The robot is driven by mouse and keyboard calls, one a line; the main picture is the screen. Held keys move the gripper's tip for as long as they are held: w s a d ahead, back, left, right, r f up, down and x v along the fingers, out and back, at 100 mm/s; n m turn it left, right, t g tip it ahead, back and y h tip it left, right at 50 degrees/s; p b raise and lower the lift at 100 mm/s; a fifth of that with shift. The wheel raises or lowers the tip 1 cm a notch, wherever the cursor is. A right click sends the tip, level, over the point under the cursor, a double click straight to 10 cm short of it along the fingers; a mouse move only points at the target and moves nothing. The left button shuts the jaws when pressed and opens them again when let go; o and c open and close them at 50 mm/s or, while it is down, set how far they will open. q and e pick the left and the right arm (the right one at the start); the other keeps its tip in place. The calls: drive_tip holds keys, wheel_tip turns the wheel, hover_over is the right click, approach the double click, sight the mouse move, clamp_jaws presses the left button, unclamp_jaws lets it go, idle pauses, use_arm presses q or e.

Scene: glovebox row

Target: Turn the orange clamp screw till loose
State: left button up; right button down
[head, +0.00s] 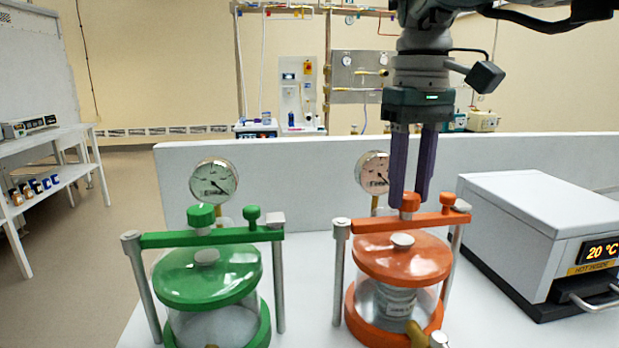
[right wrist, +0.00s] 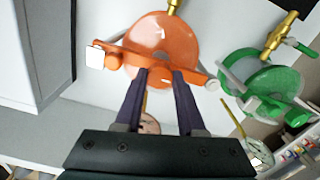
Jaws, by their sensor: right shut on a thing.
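The orange vessel has a glass body, an orange lid (head: 402,262) and an orange crossbar (head: 375,224) on two metal posts. The orange clamp screw (head: 410,203) stands upright at the middle of the crossbar. My right gripper (head: 410,195) comes down from above with its purple fingers on either side of the screw head, shut on it. In the right wrist view, the fingertips (right wrist: 160,76) meet the crossbar (right wrist: 132,57) at its middle, and the screw head is mostly hidden between them. My left gripper is not in view.
A similar green vessel (head: 208,275) stands to the left. Pressure gauges (head: 213,180) rise behind both vessels. A white heater box (head: 545,220) reading 20 °C stands close on the right. A smaller orange knob (head: 447,199) sits on the crossbar beside my fingers.

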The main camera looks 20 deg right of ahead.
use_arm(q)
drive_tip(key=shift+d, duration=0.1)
use_arm(e)
drive_tip(key=shift+n, duration=0.4)
